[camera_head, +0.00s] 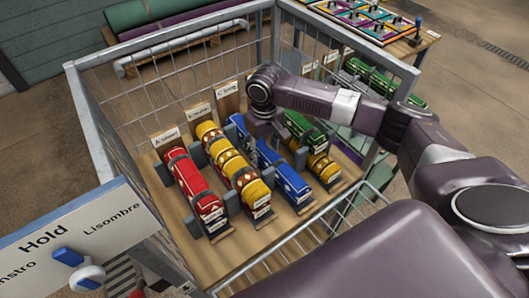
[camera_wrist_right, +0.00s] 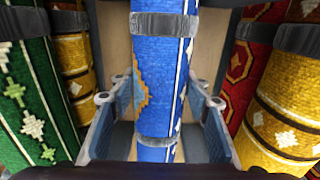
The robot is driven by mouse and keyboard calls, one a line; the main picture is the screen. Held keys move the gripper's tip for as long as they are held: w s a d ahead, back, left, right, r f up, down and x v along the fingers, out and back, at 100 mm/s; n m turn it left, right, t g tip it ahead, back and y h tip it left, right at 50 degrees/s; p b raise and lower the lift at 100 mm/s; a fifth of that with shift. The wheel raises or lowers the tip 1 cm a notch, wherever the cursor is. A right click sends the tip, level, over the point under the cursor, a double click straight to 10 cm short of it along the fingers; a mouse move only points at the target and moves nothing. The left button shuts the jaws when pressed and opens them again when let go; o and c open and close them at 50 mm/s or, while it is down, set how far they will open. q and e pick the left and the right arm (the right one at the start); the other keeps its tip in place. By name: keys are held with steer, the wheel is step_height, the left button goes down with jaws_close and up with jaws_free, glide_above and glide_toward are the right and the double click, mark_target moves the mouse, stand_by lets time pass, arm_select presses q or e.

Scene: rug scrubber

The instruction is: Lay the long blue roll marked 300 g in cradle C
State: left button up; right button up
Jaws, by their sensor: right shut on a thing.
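The long blue roll (camera_head: 285,178) with grey bands lies lengthwise in the wire-sided crate, between a long yellow roll (camera_head: 232,165) and a shorter green and yellow pair. My right gripper (camera_head: 268,128) is over its far half; its fingertips are hidden there by my wrist. In the right wrist view the blue roll (camera_wrist_right: 158,70) runs between the two fingers of my right gripper (camera_wrist_right: 157,125), which is shut on it. The roll is in line with the card starting with C (camera_head: 227,87). I cannot tell whether it rests on cradle C. Its weight mark is not readable. My left gripper is not in view.
A red roll (camera_head: 194,185) lies at the left by card A. A green roll (camera_head: 304,130) and a yellow one (camera_head: 322,164) lie close on the right. Grey uprights and metal crate rails (camera_head: 170,50) surround the rolls. A Hold sign (camera_head: 80,232) stands front left.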

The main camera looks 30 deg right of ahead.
mark_target(265, 148)
steer(key=o, duration=1.4)
steer(key=shift+f, duration=0.1)
step_height(265, 148, up, 12)
steer(key=shift+r, duration=0.15)
steer(key=shift+s, duration=0.1)
